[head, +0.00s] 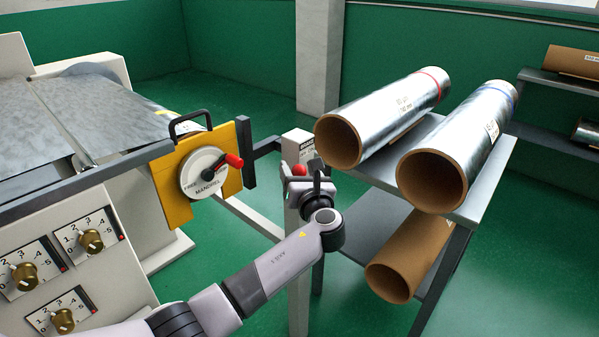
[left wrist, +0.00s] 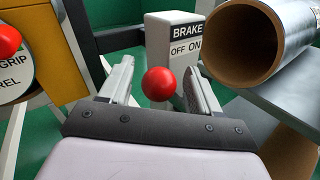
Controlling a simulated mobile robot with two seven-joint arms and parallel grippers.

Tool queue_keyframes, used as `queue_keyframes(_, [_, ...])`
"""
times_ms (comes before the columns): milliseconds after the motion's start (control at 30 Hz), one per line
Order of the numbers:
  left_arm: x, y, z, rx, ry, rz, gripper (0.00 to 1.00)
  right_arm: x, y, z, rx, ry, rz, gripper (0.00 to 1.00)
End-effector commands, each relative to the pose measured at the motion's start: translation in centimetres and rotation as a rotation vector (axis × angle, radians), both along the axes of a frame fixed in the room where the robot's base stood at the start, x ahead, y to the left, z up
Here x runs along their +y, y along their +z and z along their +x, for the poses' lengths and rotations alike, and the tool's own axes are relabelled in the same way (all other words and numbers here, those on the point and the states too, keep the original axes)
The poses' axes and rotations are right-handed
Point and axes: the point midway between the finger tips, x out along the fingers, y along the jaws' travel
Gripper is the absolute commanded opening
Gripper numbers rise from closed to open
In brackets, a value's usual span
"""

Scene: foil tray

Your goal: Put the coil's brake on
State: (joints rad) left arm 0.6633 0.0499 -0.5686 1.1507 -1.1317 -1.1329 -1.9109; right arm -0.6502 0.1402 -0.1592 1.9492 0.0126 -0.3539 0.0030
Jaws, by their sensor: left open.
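The brake is a pale box (head: 297,143) on a post, right of the yellow plate. In the left wrist view the box (left wrist: 172,40) reads BRAKE, with OFF at left and ON at right. Its red ball knob (head: 299,170) is in front of the box; in the left wrist view the knob (left wrist: 159,84) appears between my open fingers, nearer the left side of the label. My left gripper (head: 305,180) is open around the knob; I cannot tell whether a finger touches it. The lever's shaft is hidden. My right gripper is not in view.
A yellow plate (head: 172,202) with a mandrel dial (head: 203,176) and red handle (head: 233,161) stands left of the brake. A rack (head: 483,182) with foil rolls (head: 370,125) is close at right. A knobbed panel (head: 65,262) is at lower left.

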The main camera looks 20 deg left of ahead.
Motion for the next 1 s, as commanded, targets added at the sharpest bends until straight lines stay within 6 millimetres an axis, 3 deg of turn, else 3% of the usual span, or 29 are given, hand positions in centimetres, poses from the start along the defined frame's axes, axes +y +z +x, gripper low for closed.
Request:
queue_keyframes(200, [0.0, 0.0, 0.0, 0.000, 0.000, 0.000, 0.63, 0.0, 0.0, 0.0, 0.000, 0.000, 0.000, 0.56])
queue_keyframes(400, [0.0, 0.0, 0.0, 0.001, 0.000, 0.001, 0.00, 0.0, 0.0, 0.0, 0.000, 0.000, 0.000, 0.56])
queue_keyframes(567, [0.0, 0.2, 0.1, 0.008, 0.000, 0.004, 0.00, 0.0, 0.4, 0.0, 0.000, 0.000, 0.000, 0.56])
queue_keyframes(800, [-0.3, 0.9, 0.8, 0.081, 0.000, 0.031, 0.00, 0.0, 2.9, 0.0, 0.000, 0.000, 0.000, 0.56])
queue_keyframes(1000, [-0.4, 0.8, 1.1, 0.120, -0.001, 0.047, 0.00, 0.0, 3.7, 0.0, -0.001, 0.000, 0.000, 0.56])
